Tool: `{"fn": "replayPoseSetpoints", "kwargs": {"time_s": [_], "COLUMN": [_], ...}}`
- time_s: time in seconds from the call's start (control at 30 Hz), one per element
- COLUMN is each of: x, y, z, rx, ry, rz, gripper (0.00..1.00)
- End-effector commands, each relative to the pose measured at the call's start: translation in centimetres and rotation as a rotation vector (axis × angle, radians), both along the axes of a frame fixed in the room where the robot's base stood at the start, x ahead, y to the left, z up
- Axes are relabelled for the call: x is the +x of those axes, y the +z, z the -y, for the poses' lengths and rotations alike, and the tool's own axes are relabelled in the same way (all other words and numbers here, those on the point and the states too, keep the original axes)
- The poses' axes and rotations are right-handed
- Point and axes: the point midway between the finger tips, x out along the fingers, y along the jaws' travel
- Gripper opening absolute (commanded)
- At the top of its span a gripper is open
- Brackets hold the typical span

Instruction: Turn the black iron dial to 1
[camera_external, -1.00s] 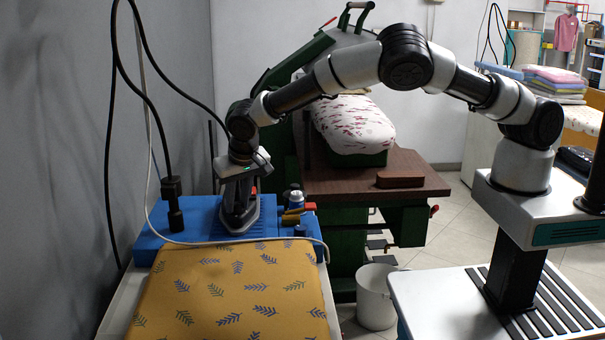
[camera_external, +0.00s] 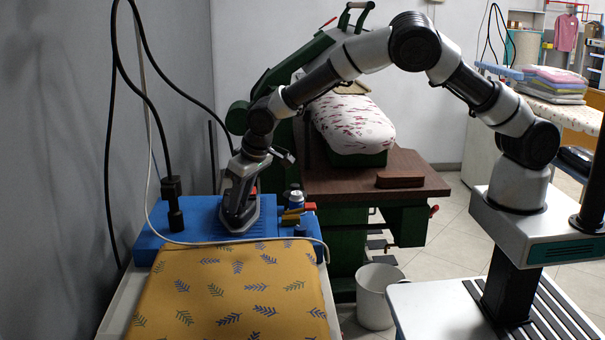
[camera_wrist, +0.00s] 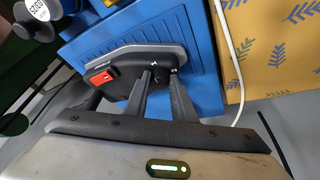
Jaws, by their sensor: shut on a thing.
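The iron (camera_external: 240,213) sits on the blue ribbed rest (camera_external: 185,215) behind the ironing board. The wrist view shows its grey body (camera_wrist: 128,50) with a red switch (camera_wrist: 103,77). My gripper (camera_wrist: 165,73) reaches down to the iron's top, and its two dark fingers are close together. They are shut on the black dial (camera_wrist: 163,68), which is mostly hidden between the fingertips. Small white marks show near the fingertips, too small to read as numbers. In the external view my gripper (camera_external: 243,184) is tilted over the iron.
The yellow leaf-patterned board (camera_external: 230,290) lies in front of the rest. A white cable (camera_wrist: 243,60) runs beside the iron. A grey wall (camera_external: 60,150) is at left.

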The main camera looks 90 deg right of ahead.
Motion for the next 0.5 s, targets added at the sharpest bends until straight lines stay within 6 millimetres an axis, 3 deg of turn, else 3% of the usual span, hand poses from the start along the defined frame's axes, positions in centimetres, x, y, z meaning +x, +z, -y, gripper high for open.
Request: {"fn": "replayPoseSetpoints", "kwargs": {"time_s": [0.27, 0.3, 0.4, 0.5], "x": [-0.02, -0.02, -0.03, -0.03], "y": [0.0, 0.0, -0.01, -0.01], "z": [0.02, 0.02, 0.01, 0.03], "rx": [0.0, 0.001, 0.0, 0.0], "ry": [0.001, 0.0, 0.0, 0.0], "rz": [-0.001, -0.001, -0.001, -0.001], "gripper": [0.01, 0.27, 0.42, 0.42]}}
